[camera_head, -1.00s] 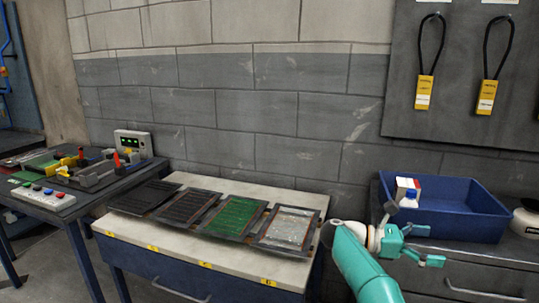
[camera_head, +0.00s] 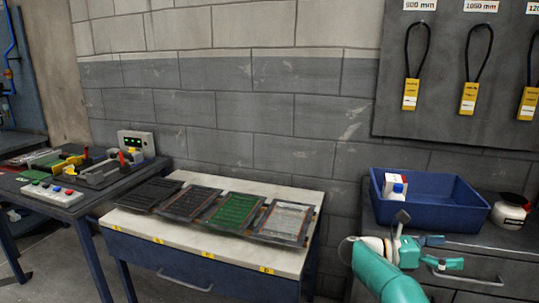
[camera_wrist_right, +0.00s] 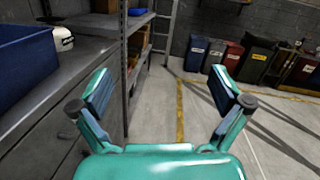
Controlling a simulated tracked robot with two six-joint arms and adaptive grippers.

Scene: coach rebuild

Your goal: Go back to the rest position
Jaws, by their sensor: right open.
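My right gripper (camera_head: 441,252) is teal with dark pads. In the head view it is in front of the grey drawer cabinet (camera_head: 480,283), below and in front of the blue bin (camera_head: 430,208). In the right wrist view the gripper (camera_wrist_right: 160,95) has its two fingers wide apart, with nothing between them but floor beyond. My left gripper does not show in the head view.
A pale bench (camera_head: 150,226) carries several panels. In the wrist view, shelving (camera_wrist_right: 128,60) stands left; the floor (camera_wrist_right: 165,120) ahead is clear, with bins (camera_wrist_right: 222,58) far back.

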